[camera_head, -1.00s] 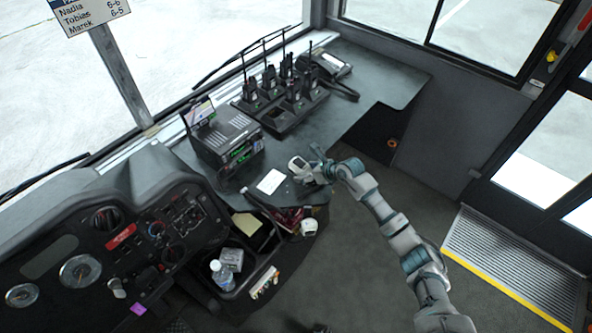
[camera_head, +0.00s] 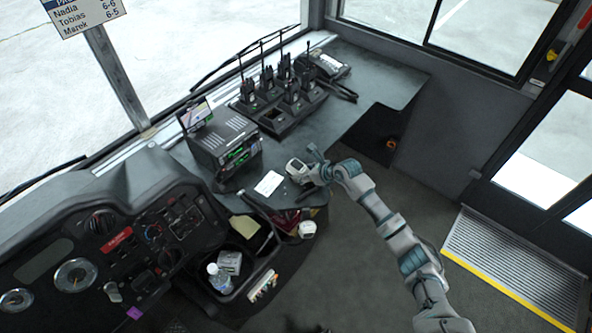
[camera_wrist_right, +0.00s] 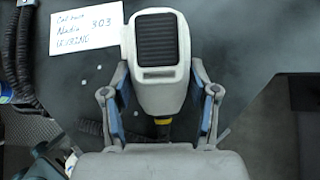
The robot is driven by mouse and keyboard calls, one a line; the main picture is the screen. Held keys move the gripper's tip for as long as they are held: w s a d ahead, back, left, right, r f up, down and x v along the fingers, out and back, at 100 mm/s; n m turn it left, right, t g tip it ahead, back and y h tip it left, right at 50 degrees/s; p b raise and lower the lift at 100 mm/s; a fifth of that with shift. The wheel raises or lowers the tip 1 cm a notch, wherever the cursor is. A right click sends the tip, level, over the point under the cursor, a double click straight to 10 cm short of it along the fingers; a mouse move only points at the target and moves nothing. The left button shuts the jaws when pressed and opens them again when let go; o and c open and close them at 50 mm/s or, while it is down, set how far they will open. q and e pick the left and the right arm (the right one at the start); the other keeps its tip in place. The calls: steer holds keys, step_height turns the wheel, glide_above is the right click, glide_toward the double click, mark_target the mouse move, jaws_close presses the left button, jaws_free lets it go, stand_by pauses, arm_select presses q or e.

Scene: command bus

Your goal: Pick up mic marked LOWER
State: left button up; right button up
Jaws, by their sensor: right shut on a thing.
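A white handheld mic (camera_head: 297,167) with a black ribbed grille is at the edge of the desk, next to a note card. In the right wrist view the mic (camera_wrist_right: 161,50) points away from my palm, its yellow cord collar toward me. My right gripper (camera_head: 311,172) has its two blue-padded fingers on either side of the mic's narrow lower body, shut on it. The wrist view also shows the gripper (camera_wrist_right: 160,97). A second white mic (camera_head: 307,229) is lower, at the console's side. I can read no LOWER label on either. My left gripper is not in view.
A handwritten note card (camera_head: 269,183) lies beside the held mic. A black radio unit (camera_head: 224,145) stands left of it, and a charger with several walkie-talkies (camera_head: 280,110) behind. A bin with a bottle (camera_head: 219,278) is below. Open floor lies right of the desk.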

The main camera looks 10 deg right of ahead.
mark_target(305, 170)
steer(key=shift+d+r+p, duration=0.2)
steer(key=shift+r+p, duration=0.2)
steer(key=shift+r, duration=0.15)
steer(key=shift+d+r+p, duration=0.2)
steer(key=shift+r+p, duration=0.15)
steer(key=shift+r, duration=0.2)
steer(key=r+p, duration=0.1)
steer(key=r, duration=0.1)
steer(key=a+r+p, duration=0.1)
steer(key=shift+r, duration=0.4)
steer(key=shift+d+r+p, duration=0.1)
steer(key=shift+r+p, duration=0.6)
steer(key=shift+p, duration=0.05)
steer(key=shift+d+r, duration=0.2)
steer(key=shift+r, duration=0.15)
steer(key=shift+d+f, duration=0.1)
steer(key=shift+a, duration=0.2)
